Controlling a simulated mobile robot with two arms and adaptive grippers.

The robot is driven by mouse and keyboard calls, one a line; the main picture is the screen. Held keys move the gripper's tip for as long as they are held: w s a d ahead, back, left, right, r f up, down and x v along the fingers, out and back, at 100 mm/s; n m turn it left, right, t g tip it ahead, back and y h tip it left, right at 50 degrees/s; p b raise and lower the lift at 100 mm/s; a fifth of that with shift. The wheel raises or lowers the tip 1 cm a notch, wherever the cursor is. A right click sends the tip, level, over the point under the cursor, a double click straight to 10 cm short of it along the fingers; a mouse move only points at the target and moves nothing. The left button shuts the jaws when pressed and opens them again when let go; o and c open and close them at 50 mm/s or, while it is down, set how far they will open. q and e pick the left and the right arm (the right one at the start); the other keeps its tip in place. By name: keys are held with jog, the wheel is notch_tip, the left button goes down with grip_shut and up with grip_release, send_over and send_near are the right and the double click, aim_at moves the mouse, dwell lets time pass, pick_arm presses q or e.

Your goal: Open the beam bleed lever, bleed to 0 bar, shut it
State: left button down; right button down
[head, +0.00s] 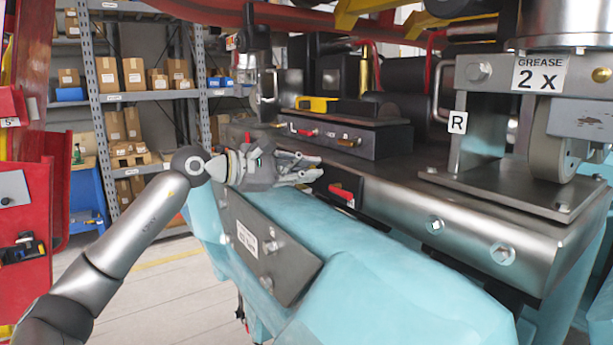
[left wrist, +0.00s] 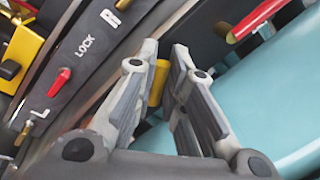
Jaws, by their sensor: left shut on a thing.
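My left gripper (head: 312,168) reaches in from the left, over the front edge of the dark machine beam. In the left wrist view, its fingers (left wrist: 165,70) are shut on a small yellow handle (left wrist: 157,84), only partly visible between them. A red lever (head: 342,194) sits on the beam's front face just right of and below the gripper; a red lever with a brass end also shows in the left wrist view (left wrist: 262,18). Another red lever (head: 307,133) is on the raised panel, beside the word LOCK in the left wrist view (left wrist: 58,82). No pressure reading is legible.
A yellow block (head: 317,104) lies on the machine behind the panel. A roller bracket (head: 500,190) stands at the right, near the GREASE sign. Light-blue bodywork (head: 380,280) slopes below the gripper. Shelves with boxes (head: 130,75) stand behind at left.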

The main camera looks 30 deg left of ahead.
pick_arm(q)
jog(key=n, duration=0.1)
jog(key=a+n+h, duration=0.1)
jog(key=n, duration=0.3)
jog(key=shift+w+a+r, duration=0.15)
jog(key=shift+w+r, duration=0.1)
jog(key=shift+r, duration=0.15)
jog(key=shift+w+a+r+n+t+h+b, duration=0.1)
jog(key=shift+a+n+t+h+b, duration=0.1)
jog(key=shift+n, duration=0.6)
jog(key=shift+w+a+n+t+h+b, duration=0.1)
jog(key=shift+a+n+h, duration=0.15)
jog(key=shift+n, duration=0.55)
jog(key=shift+w+a+r+n+t+h+b, duration=0.1)
jog(key=shift+a+n+h, duration=0.1)
jog(key=shift+n, duration=0.6)
jog(key=c, duration=1.5)
grip_release()
jog(key=shift+a, duration=0.1)
jog(key=shift+s, duration=0.1)
jog(key=shift+v, duration=5.95)
